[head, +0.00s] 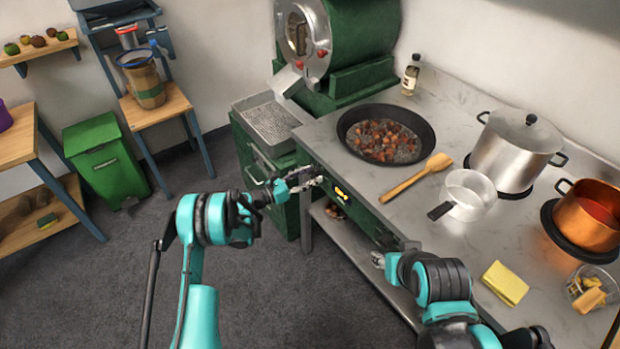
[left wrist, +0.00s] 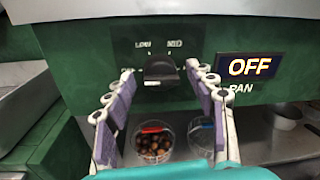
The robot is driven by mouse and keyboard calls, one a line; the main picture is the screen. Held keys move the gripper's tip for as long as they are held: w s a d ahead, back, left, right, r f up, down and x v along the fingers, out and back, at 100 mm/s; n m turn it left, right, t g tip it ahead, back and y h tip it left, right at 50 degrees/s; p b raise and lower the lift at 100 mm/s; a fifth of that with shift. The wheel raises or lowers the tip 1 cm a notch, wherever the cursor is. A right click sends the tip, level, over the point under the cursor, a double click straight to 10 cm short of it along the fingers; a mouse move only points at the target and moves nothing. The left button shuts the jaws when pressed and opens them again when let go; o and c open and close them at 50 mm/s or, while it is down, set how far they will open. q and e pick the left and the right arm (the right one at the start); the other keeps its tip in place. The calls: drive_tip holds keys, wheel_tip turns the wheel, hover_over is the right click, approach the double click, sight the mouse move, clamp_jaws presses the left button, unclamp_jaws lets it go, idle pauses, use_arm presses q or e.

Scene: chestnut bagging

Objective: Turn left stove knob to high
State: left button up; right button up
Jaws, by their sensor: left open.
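The black stove knob (left wrist: 160,73) sits on the green front panel (left wrist: 95,45) in the left wrist view. Labels LOW and MID show above it, and a label at its left is partly covered. A lit display (left wrist: 249,67) beside it reads OFF, with PAN below. My left gripper (left wrist: 160,80) is open, its purple-padded fingers on either side of the knob; I cannot tell whether they touch it. In the head view my left gripper (head: 308,180) is at the stove front and hides the knob. My right gripper (head: 378,260) is near the counter's front edge, its jaws unclear.
A black pan (head: 342,128) of chestnuts sits on the counter above the panel, near a wooden spatula (head: 410,182). A saucepan (head: 470,193), steel pot (head: 513,150) and copper pot (head: 580,228) stand to the right.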

use_arm(q)
drive_tip(key=shift+w+d, duration=0.1)
drive_tip(key=shift+d, duration=0.05)
drive_tip(key=c, duration=1.1)
drive_tip(key=shift+c, duration=0.2)
